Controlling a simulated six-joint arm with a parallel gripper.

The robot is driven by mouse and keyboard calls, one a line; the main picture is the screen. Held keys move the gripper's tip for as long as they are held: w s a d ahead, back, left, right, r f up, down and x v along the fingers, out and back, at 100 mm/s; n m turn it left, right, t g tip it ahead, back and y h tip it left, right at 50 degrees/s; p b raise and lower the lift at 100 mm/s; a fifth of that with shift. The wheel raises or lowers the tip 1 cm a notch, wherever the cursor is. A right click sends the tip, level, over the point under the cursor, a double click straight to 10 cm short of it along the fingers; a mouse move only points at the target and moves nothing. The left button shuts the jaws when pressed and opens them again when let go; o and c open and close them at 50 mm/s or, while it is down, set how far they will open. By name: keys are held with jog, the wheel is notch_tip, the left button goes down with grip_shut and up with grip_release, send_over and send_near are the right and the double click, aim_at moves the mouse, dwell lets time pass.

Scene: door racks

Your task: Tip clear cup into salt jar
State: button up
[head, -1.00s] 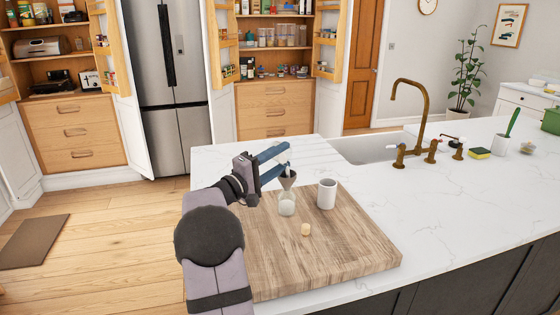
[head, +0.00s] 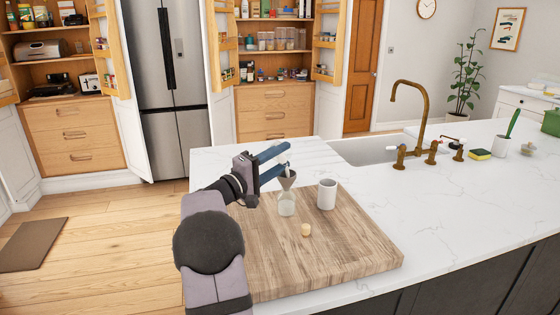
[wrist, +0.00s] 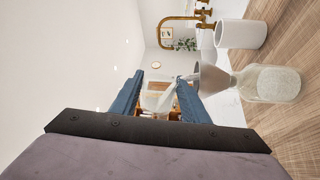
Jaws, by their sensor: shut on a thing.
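The salt jar (head: 286,205) is a small clear glass jar holding white salt, upright on the wooden board. A grey funnel (head: 287,182) sits in its mouth; the jar (wrist: 272,83) and funnel (wrist: 211,77) also show in the wrist view. My gripper (head: 277,165) is above and beside the funnel, its blue fingers shut on the clear cup (wrist: 158,99). The cup is tilted toward the funnel, and white material shows at its lip by the funnel's mouth. In the head view the cup is mostly hidden by the fingers.
A white mug (head: 327,194) stands right of the jar. A small cork-like stopper (head: 306,230) lies in front on the wooden board (head: 350,250). The sink (head: 365,150) and brass tap (head: 420,115) are behind.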

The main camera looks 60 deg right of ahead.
jog(key=shift+s+a+f+m+g+b, duration=0.15)
jog(key=shift+m+b, duration=0.8)
jog(key=shift+b, duration=1)
jog(key=shift+s+d+m+g+b, duration=0.15)
jog(key=shift+m+b, duration=0.8)
jog(key=shift+b, duration=0.95)
dwell(0.5)
jog(key=shift+s+a+f+m+g+y+b, duration=0.1)
jog(key=shift+s+m+g+y+b, duration=0.1)
jog(key=shift+m+b, duration=1.05)
jog(key=shift+s+a+m+g+y+b, duration=0.15)
jog(key=shift+m+b, duration=0.5)
jog(key=shift+b, duration=1.1)
dwell(0.7)
